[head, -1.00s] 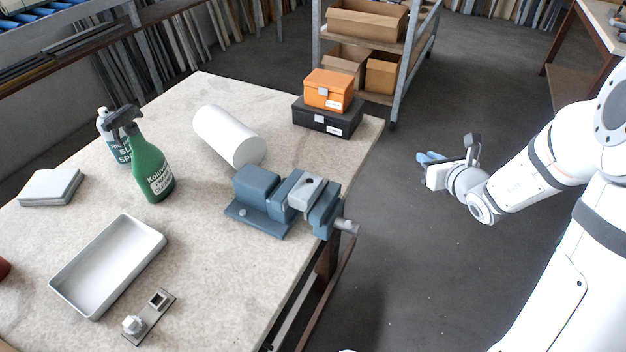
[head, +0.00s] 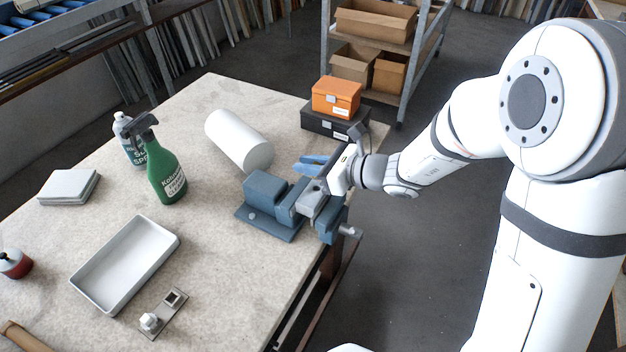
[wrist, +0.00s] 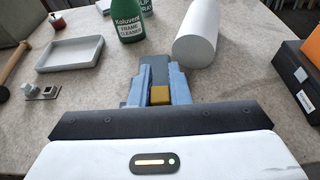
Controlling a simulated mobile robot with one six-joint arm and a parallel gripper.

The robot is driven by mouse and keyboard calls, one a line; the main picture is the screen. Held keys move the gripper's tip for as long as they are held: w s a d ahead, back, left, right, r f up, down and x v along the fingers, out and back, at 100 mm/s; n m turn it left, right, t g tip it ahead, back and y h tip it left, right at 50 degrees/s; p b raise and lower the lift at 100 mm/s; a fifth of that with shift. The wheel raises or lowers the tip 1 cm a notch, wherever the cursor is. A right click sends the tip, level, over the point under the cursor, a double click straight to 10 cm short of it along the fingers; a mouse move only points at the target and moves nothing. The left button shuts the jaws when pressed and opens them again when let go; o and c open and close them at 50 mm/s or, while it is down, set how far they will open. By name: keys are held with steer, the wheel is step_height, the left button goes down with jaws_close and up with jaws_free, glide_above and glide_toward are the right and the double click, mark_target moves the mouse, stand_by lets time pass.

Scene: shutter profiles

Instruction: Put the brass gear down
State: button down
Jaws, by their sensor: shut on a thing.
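The brass gear (wrist: 159,95) shows in the wrist view as a small yellow-gold block between my two blue fingers. Its teeth cannot be made out. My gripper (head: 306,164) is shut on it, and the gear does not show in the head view. In the head view my gripper is at the right side of the workbench (head: 215,290), its blue fingers pointing left, over or just behind the blue-grey vise (head: 268,187). The height of the fingers above the bench is hard to judge.
A white cylinder (head: 238,140) lies behind the vise. An orange box (head: 336,97) sits on a black case (head: 325,122) at the back right. A green spray bottle (head: 165,175), a grey tray (head: 125,265) and a small latch-like part (head: 165,312) stand left. The bench front is fairly clear.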

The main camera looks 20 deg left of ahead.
mark_target(310, 186)
steer(key=shift+f, duration=2.35)
steer(key=shift+f, duration=0.1)
steer(key=c, duration=1.4)
jaws_free()
steer(key=shift+o, duration=0.2)
